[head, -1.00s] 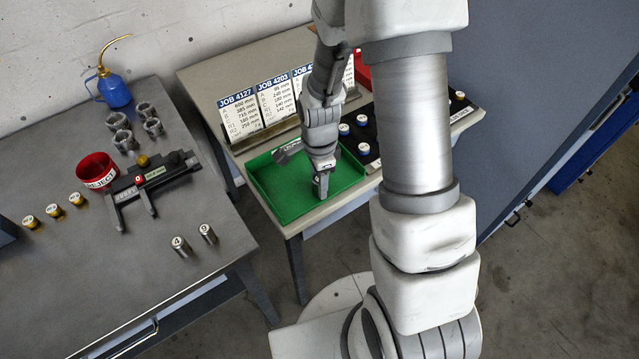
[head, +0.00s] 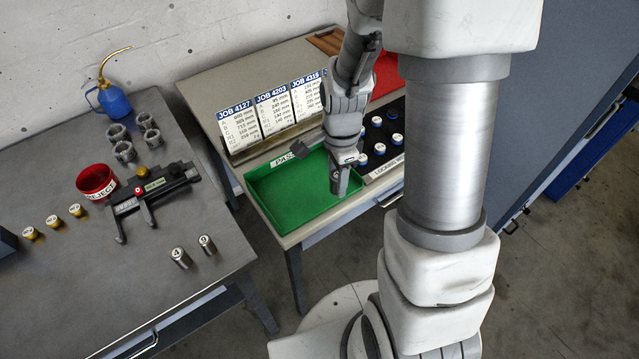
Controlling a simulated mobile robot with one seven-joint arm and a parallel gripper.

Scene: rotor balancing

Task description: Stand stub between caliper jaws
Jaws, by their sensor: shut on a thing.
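The caliper (head: 158,186) lies on the left grey table, with its two dark jaws (head: 134,222) pointing toward the front and a gap between them. Two metal stubs, marked 4 (head: 180,258) and 9 (head: 207,244), stand upright in front of it, to the right of the jaws. My gripper (head: 339,186) is far to the right, pointing down over the right part of the green tray. It is shut on a small grey metal piece, apparently a stub; its marking is not readable and the fingers hide most of it. Nothing stands between the jaws.
The green tray (head: 262,186) is on the right bench, with job cards (head: 275,108) behind and white-and-blue capped pieces (head: 379,149) beside it.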

